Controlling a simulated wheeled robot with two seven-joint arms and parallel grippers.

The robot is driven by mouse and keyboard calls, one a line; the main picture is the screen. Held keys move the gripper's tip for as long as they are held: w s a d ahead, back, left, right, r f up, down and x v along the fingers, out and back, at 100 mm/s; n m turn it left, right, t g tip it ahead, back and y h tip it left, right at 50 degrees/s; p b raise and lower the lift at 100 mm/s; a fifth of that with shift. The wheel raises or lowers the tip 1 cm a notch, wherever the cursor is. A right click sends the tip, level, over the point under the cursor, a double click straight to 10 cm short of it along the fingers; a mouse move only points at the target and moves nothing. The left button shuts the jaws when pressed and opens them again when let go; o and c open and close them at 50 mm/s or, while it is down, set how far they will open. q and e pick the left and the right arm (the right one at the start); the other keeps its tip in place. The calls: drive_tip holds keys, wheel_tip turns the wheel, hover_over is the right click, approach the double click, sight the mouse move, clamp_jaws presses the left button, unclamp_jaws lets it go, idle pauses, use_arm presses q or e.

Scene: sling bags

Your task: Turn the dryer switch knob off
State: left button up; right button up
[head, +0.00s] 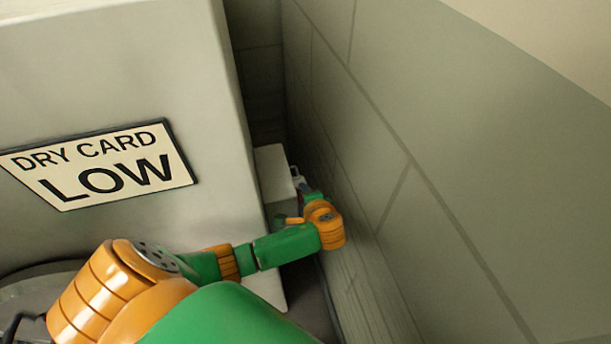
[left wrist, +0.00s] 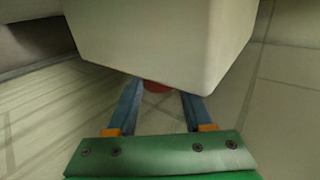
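A small red rounded part (left wrist: 157,86), possibly the knob, shows between my left fingers in the left wrist view. It is mostly hidden by a pale box (left wrist: 165,40), and I cannot tell whether the fingers touch it. My left gripper (left wrist: 160,92) has its two blue fingers apart, their tips partly behind the box's lower edge. In the head view my green and orange left arm reaches into the gap beside the cabinet; its gripper (head: 297,178) is small and unclear beside the pale box (head: 273,172). My right gripper is in neither view.
A large pale cabinet (head: 110,60) with a sign (head: 100,165) reading "DRY CARD LOW" stands at the left. A grey-green block wall (head: 450,150) rises close on the right. The gap between them is narrow and dark.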

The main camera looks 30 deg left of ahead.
use_arm(q)
clamp_jaws()
drive_tip(key=shift+d+f+t+y+b, duration=0.1)
drive_tip(key=shift+f+t+y+b, duration=0.35)
drive_tip(key=shift+t+y+b, duration=0.55)
drive_tip(key=t+y+b, duration=0.1)
drive_tip(key=b, duration=0.3)
drive_tip(key=shift+f+y, duration=0.2)
drive_tip(key=shift+y, duration=0.2)
drive_tip(key=shift+s+r+t+y+b, duration=0.1)
drive_tip(key=shift+t+y+b, duration=0.45)
drive_tip(key=shift+b, duration=0.55)
drive_tip(key=shift+r+y+b, duration=0.1)
drive_tip(key=shift+y+b, duration=0.25)
drive_tip(key=shift+r, duration=0.1)
drive_tip(key=o, duration=0.8)
unclamp_jaws()
drive_tip(key=shift+c, duration=0.2)
